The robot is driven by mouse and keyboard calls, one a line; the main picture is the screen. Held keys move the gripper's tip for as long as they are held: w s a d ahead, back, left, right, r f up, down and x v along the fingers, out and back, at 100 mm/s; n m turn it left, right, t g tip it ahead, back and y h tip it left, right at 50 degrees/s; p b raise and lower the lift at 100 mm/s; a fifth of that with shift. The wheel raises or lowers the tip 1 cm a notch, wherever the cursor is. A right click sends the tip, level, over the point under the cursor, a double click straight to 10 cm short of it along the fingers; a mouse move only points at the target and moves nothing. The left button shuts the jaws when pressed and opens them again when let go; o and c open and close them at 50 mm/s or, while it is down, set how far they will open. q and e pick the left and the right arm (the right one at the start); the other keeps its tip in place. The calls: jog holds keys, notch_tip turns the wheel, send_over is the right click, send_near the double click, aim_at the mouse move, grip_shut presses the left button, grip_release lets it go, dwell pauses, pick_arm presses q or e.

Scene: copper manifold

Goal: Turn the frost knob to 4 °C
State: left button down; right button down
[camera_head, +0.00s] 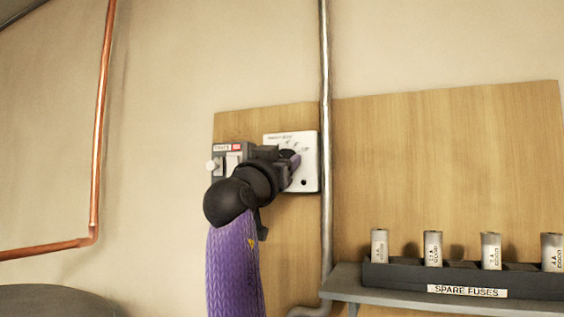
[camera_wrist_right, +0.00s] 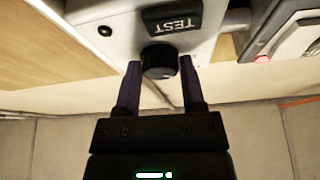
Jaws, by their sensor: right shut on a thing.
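The frost thermostat is a white square plate (camera_head: 309,171) with small dial marks, fixed to the wooden board. In the head view my right gripper (camera_head: 292,161) reaches it from the left and covers much of its dial. In the right wrist view the black round knob (camera_wrist_right: 160,61) sits between the two purple-dark fingers of my right gripper (camera_wrist_right: 160,66), which are shut on its sides. The knob's pointer and setting cannot be read. My left gripper is not in view.
A grey switch box (camera_head: 231,151) is left of the plate, partly behind my arm. A vertical metal pipe (camera_head: 326,100) runs close on the right. A spare-fuse rack (camera_head: 400,277) stands lower right. A TEST button (camera_wrist_right: 172,18) shows beside the knob in the wrist view.

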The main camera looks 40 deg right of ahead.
jog(key=shift+w+a+r+m+g+h, duration=0.15)
jog(key=shift+m+g, duration=0.4)
jog(key=shift+m, duration=0.6)
jog(key=shift+s+d+f+m+g+h, duration=0.1)
jog(key=shift+m+g, duration=0.5)
jog(key=shift+m, duration=0.6)
jog(key=shift+w+a+r+m+g+h, duration=0.15)
jog(key=shift+m+g, duration=0.4)
jog(key=shift+m, duration=0.6)
jog(key=shift+s+d, duration=0.1)
jog(key=shift+c, duration=1)
grip_release()
jog(key=shift+f, duration=0.1)
jog(key=b+v, duration=0.5)
jog(key=v, duration=0.4)
jog(key=shift+a+b, duration=0.3)
jog(key=shift+a, duration=0.1)
